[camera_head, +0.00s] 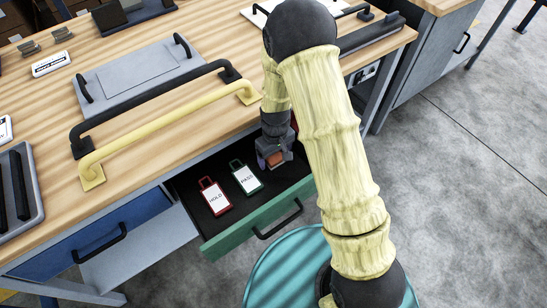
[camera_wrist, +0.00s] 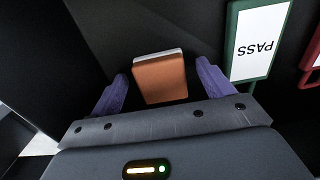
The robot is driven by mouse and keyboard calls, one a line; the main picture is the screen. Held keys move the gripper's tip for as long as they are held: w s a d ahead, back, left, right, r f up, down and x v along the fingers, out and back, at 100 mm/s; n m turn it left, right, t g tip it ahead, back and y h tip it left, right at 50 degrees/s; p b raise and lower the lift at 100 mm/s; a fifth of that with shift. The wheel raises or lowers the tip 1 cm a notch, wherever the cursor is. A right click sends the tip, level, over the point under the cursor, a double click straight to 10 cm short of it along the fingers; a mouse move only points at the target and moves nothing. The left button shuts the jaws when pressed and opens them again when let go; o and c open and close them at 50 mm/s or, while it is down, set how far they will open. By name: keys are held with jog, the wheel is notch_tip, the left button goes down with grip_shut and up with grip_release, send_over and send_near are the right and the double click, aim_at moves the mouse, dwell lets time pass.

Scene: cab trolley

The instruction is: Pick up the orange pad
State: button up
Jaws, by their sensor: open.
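The orange pad (camera_wrist: 160,79) is a small block with a pale far edge, lying in the open drawer. In the wrist view it sits between the two purple fingertips of my gripper (camera_wrist: 160,85), with a dark gap showing on either side. My gripper is open and holds nothing. In the head view my gripper (camera_head: 272,158) reaches down into the right end of the drawer, and a little of the orange pad (camera_head: 275,159) shows there. My arm hides part of that area.
The green-fronted drawer (camera_head: 258,216) also holds a red HOLD tag (camera_head: 214,196) and a green PASS tag (camera_head: 246,177), which lies close to the right finger in the wrist view (camera_wrist: 257,45). The wooden bench top (camera_head: 215,110) overhangs the drawer. A yellow handle (camera_head: 165,125) lies on it.

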dwell(0.4)
jog(key=c, duration=1.2)
jog(key=shift+o, duration=0.2)
jog(key=shift+r, duration=0.15)
notch_tip(320, 180, up, 28)
jog(key=p, duration=0.4)
jog(key=shift+p, duration=0.3)
jog(key=o, duration=0.5)
jog(key=shift+c, duration=1.5)
